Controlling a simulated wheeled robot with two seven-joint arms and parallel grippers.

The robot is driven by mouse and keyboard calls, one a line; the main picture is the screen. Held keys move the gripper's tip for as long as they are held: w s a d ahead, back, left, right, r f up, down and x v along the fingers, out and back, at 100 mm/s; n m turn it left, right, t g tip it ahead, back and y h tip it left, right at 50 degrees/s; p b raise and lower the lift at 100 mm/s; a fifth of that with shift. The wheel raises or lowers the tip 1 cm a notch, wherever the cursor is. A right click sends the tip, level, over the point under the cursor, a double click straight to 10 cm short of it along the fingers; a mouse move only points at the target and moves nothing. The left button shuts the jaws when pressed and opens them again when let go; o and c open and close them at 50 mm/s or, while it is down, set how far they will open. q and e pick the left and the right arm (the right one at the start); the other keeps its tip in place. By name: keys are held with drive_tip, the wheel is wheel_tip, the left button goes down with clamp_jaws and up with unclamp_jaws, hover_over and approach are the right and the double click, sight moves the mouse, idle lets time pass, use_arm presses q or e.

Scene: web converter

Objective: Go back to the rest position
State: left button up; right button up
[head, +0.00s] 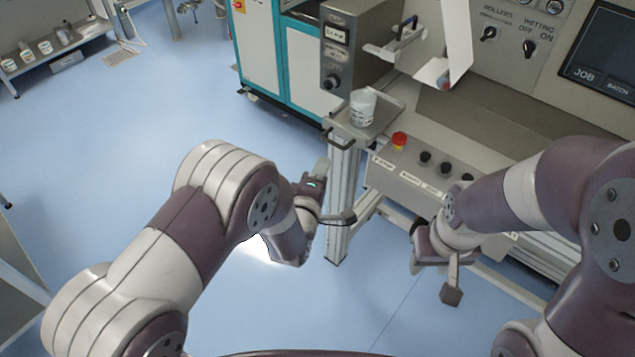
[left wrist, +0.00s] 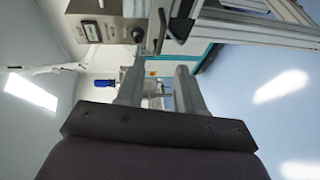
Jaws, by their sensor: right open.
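My left gripper (head: 321,170) is in the middle of the head view, in front of the machine's metal leg and below the small shelf. In the left wrist view its two fingers (left wrist: 158,88) stand apart with nothing held between them. My right gripper (head: 416,262) is right of centre in the head view, low in front of the machine's button panel.
A white cup (head: 363,107) stands on a small metal shelf (head: 385,122) above my left gripper. A button panel (head: 420,180) with a red button (head: 399,140) lies between the arms. A teal-and-white cabinet (head: 301,65) stands behind. The blue floor (head: 110,130) at left is clear.

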use_arm(q)
drive_tip(key=shift+w+f, duration=0.1)
drive_tip(key=shift+w, duration=0.15)
drive_tip(key=shift+s, duration=0.1)
drive_tip(key=s+a+f+m+g+y, duration=0.2)
drive_tip(key=s+a+f+m+g, duration=0.2)
drive_tip(key=s+f+m+g, duration=0.55)
drive_tip(key=s+a+r+m+g+y, duration=0.1)
drive_tip(key=s+a+r+m+g, duration=0.3)
drive_tip(key=s+a+r, duration=0.8)
drive_tip(key=shift+a+m+g+y, duration=0.3)
drive_tip(key=shift+m+g+y, duration=0.1)
drive_tip(key=shift+m, duration=0.15)
